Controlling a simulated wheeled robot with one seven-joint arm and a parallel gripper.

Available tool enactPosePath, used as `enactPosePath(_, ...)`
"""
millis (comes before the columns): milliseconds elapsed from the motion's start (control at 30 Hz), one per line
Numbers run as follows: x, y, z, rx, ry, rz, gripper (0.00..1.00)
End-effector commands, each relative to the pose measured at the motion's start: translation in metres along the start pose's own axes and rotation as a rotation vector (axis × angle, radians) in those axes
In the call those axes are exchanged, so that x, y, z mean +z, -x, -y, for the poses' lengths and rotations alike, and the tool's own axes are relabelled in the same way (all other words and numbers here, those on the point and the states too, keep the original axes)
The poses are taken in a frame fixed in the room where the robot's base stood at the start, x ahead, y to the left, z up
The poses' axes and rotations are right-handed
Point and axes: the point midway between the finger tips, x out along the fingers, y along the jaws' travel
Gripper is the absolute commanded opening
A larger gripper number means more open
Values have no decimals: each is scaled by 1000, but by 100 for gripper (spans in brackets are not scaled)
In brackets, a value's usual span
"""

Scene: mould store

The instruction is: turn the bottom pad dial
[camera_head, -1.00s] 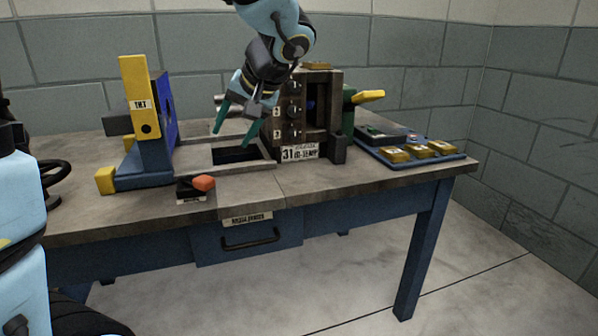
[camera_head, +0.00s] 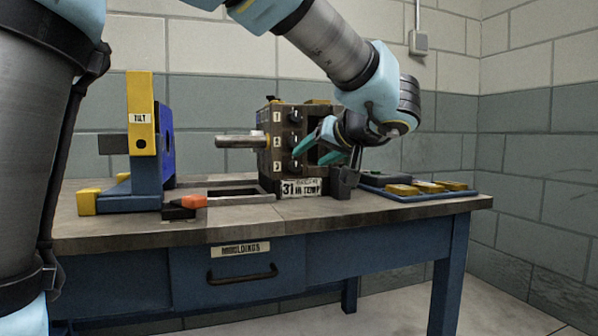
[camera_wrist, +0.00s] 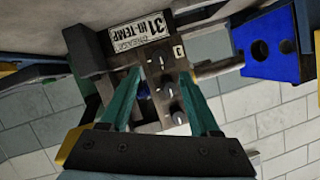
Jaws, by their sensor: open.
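The dark mould block (camera_head: 268,150) stands on the bench with dials numbered 1, 2 and 3 down its face. The bottom dial (camera_head: 295,166), beside label 3, is dark with a pale mark, just below the near green fingertip. In the wrist view, which is upside down, the bottom dial (camera_wrist: 157,63) shows between the two fingertips, with the middle dial (camera_wrist: 167,88) behind it. My gripper (camera_head: 309,158) is open and empty in front of the dial face, and it also shows in the wrist view (camera_wrist: 160,72). Whether a finger touches the dial cannot be told.
A label plate reading 31 HI-TEMP (camera_head: 301,188) sits below the dials. A metal rod (camera_head: 240,142) juts left from the block. A yellow and blue tilt stand (camera_head: 142,150) is at left, with an orange-tipped item (camera_head: 193,201) near it. A blue tray (camera_head: 430,193) is at right.

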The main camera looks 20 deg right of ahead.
Motion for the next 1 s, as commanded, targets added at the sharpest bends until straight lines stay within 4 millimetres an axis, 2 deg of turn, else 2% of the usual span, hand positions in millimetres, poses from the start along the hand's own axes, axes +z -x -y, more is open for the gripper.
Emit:
enactPosePath(33, 2, -11, 0, -2, 0, 2, 63)
enactPosePath(200, 2, -43, 0, -2, -1, 3, 63)
enactPosePath(400, 1, -67, 0, -1, -1, 1, 63)
enactPosePath(800, 1, -74, 0, 1, -1, 1, 63)
enactPosePath(1000, 1, -74, 0, 1, -1, 1, 41)
